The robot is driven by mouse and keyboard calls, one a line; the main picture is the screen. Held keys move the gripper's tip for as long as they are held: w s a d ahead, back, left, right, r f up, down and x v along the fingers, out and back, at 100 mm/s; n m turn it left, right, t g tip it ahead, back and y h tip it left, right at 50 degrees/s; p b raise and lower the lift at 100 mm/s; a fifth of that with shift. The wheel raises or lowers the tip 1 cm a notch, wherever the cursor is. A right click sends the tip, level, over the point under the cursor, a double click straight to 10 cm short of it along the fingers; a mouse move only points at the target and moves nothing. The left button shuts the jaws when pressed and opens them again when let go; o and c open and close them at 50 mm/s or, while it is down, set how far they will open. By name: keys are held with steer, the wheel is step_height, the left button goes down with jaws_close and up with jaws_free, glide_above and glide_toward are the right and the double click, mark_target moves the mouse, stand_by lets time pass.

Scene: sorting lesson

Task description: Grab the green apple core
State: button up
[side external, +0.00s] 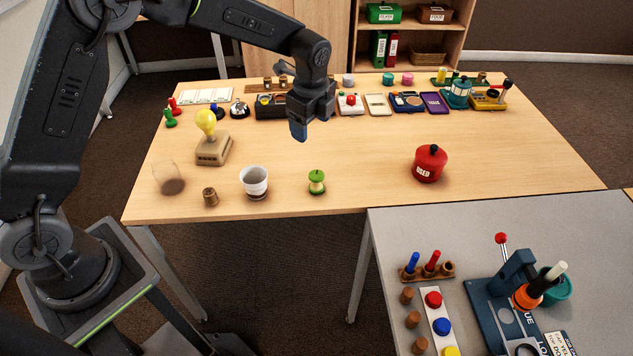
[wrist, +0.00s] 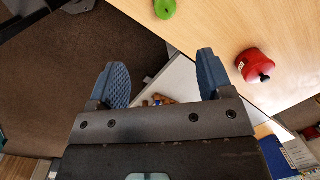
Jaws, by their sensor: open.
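The green apple core (side external: 317,182) stands upright near the front edge of the wooden table (side external: 370,150) in the side view, with a brown stem on top. It also shows at the top edge of the wrist view (wrist: 165,8), partly cut off. My gripper (side external: 299,130) hangs above the table, behind the apple core in the side view and clear of it. In the wrist view its two blue fingers (wrist: 160,80) are spread wide with nothing between them.
A red labelled pot (side external: 430,163) stands right of the apple core. A white cup (side external: 254,181), a cork (side external: 210,197), a clear glass (side external: 169,178) and a bulb lamp (side external: 212,140) stand left. Several items line the back. A grey table (side external: 460,225) adjoins at front right.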

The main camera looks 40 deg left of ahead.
mark_target(317, 174)
steer(key=w+f+m, duration=0.1)
steer(key=f, duration=0.4)
steer(key=f+m, duration=0.1)
steer(key=f, duration=0.4)
steer(key=w+f, duration=0.1)
steer(key=f, duration=0.4)
steer(key=shift+w+a+m+g, duration=0.15)
steer(key=shift+w+m+g, duration=0.15)
steer(key=shift+m+g, duration=0.1)
steer(key=shift+a+f, duration=0.15)
steer(key=shift+f, duration=2.6)
steer(key=shift+c, duration=0.5)
steer(key=c, duration=0.9)
